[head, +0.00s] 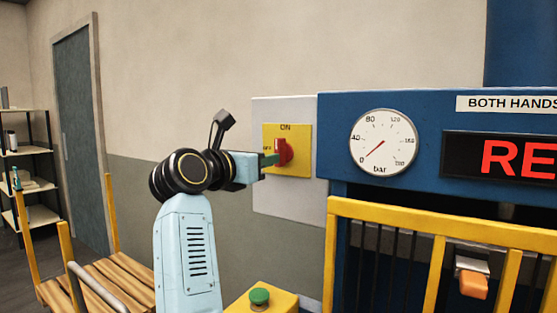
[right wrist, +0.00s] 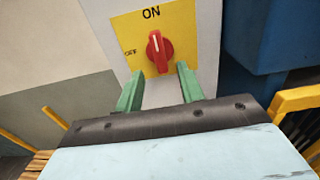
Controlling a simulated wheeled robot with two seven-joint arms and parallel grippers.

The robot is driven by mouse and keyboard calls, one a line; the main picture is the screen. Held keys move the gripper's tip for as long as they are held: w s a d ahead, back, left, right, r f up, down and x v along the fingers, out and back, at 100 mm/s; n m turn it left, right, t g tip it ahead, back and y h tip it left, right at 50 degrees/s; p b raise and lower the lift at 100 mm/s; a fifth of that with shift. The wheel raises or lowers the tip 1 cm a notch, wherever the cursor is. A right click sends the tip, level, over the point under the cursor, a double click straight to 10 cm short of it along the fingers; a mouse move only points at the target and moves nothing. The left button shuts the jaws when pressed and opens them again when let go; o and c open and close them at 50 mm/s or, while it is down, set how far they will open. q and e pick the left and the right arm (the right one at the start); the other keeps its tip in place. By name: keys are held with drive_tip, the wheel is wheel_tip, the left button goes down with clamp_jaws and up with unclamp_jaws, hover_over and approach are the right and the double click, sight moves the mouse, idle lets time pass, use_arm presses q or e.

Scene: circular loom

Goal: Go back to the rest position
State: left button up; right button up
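My right gripper (head: 271,160) is in front of the red rotary knob (head: 283,151), which sits on a yellow plate (head: 301,131) marked ON and OFF. In the right wrist view its green fingers are spread apart. The lower end of the red knob (right wrist: 160,52) shows between and just beyond the fingertips, with a gap on each side. The knob's white mark points up toward ON. The fingers hold nothing. My left gripper is not in view.
The blue machine (head: 335,125) with a pressure gauge (head: 383,142) and red-lettered display (head: 500,158) stands right. A yellow guard rail (head: 437,260) fronts it. A green button (head: 260,296) on a yellow box is below my arm. A wooden slatted pallet (head: 125,280) is lower left.

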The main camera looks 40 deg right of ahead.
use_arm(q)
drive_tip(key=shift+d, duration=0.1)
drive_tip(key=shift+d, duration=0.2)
